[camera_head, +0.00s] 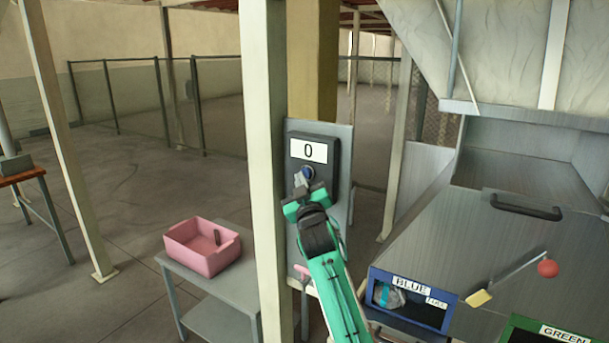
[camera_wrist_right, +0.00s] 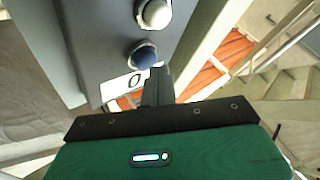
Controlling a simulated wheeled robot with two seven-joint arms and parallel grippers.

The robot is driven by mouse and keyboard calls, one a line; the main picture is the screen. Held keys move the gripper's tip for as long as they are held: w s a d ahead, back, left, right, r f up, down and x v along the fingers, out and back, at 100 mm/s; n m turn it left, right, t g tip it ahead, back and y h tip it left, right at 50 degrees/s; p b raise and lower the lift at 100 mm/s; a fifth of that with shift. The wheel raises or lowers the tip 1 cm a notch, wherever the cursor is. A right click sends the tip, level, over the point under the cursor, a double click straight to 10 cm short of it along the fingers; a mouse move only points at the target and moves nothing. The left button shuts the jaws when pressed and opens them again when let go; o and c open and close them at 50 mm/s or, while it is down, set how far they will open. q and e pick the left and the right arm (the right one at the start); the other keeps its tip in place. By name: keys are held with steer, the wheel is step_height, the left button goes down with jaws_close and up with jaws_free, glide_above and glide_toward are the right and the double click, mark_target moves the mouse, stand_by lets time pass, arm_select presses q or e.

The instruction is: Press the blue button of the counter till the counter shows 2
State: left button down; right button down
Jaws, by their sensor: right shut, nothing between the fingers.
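The counter (camera_head: 330,152) is a dark box on a grey panel fixed by a post. Its white display (camera_head: 309,151) reads 0. The blue button (camera_head: 308,171) sits just below the display; it also shows in the wrist view (camera_wrist_right: 143,56), with a white button (camera_wrist_right: 155,14) beside it. My right gripper (camera_head: 301,183) is shut and empty, its fingertips close to the blue button. In the wrist view its fingertips (camera_wrist_right: 157,72) appear just beside the blue button; I cannot tell whether they touch. My left gripper is not in view.
A pink bin (camera_head: 202,255) stands on a grey table (camera_head: 215,288) at left. A pale post (camera_head: 264,120) rises left of the counter.

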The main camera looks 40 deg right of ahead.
steer(key=shift+w+d, duration=0.2)
steer(key=shift+d, duration=0.25)
stand_by(0.6)
steer(key=shift+a, duration=0.1)
steer(key=shift+s+a, duration=0.35)
steer(key=shift+a, duration=0.4)
steer(key=a, duration=0.1)
steer(key=s+a, duration=0.1)
steer(key=a, duration=0.1)
steer(key=s+a, duration=0.1)
steer(key=shift+a, duration=0.35)
stand_by(0.5)
